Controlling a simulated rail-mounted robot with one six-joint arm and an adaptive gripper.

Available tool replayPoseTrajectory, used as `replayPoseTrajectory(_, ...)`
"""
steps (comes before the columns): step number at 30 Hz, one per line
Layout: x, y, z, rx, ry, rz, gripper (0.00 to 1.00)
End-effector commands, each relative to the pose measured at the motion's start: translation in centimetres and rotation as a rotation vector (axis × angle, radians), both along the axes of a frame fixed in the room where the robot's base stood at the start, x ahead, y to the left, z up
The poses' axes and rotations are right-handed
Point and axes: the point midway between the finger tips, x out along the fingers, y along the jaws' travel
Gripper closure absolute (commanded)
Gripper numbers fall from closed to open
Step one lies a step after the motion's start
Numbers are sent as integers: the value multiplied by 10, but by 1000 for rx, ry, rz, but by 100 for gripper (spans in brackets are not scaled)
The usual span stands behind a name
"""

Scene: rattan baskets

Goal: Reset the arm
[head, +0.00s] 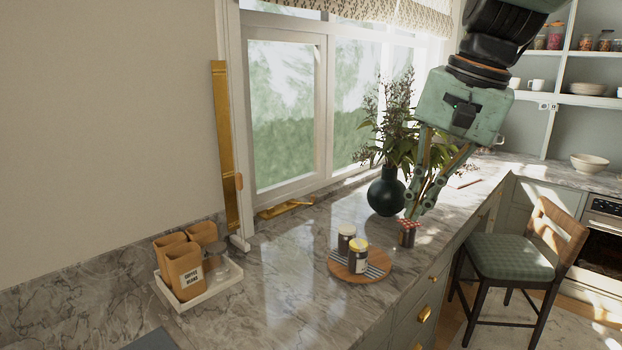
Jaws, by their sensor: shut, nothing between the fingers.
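My gripper (413,210) hangs from the upper right, pointing down over the marble counter (290,290). Its fingers are shut with nothing between them. The fingertips appear just above or behind a small dark jar (406,236) with a red checked lid; I cannot tell whether they touch it.
Two jars, one with a yellow lid (359,258), stand on a round wooden board (347,278). A dark vase (384,190) of leafy stems stands behind my gripper. A white tray (207,294) of brown bags is at left. A chair (517,262) stands at right.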

Motion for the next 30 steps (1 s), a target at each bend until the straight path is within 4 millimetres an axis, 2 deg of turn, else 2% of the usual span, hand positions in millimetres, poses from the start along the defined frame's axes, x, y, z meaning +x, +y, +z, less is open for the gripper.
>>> replayPoseTrajectory(3, -25, 1, -2, -24, -15, 38, 100)
replayPoseTrajectory(14, -94, 1, -13, -101, -57, 154, 100)
replayPoseTrajectory(30, -193, -5, -46, -217, -117, 331, 100)
